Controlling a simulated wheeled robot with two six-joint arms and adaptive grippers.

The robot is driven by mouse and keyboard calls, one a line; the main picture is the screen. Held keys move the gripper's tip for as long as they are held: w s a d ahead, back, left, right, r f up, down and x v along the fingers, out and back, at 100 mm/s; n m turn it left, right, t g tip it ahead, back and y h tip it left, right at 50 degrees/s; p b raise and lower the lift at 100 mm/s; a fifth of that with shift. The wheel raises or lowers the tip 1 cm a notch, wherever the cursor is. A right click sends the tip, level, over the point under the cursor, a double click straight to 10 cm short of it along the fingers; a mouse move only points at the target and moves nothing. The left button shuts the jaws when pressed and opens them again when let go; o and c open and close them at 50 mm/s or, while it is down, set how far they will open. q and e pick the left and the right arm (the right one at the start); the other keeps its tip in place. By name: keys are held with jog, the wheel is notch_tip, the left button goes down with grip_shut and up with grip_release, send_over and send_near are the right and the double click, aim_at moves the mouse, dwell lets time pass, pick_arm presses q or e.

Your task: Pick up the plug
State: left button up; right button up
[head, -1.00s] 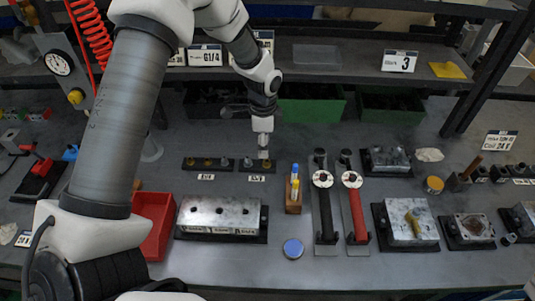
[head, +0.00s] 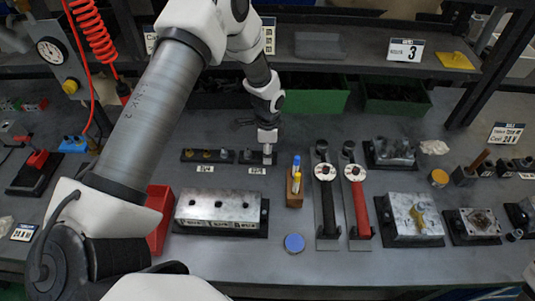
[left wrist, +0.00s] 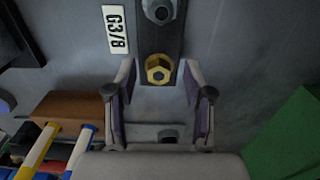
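A brass hexagonal plug (left wrist: 159,70) sits at the end of a dark rack strip in the left wrist view, beside the G3/8 label (left wrist: 115,29). A grey plug (left wrist: 158,11) is further along the strip. My left gripper (left wrist: 159,78) is open, with one finger on each side of the brass plug and gaps to both. In the head view my left gripper (head: 266,150) points down at the right end of the plug rack (head: 235,157), mostly hiding the plug there. Brass plugs (head: 196,155) and grey ones stand further left. My right gripper is not in view.
A wooden holder (head: 293,200) with yellow and blue pens stands just right of the rack. A metal valve block (head: 218,208) and red bin (head: 159,218) lie in front. Black and red-handled tools (head: 357,207) are to the right. Green bins (head: 318,100) stand behind.

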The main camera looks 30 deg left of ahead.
pick_arm(q)
grip_shut()
jog(key=shift+r, duration=0.15)
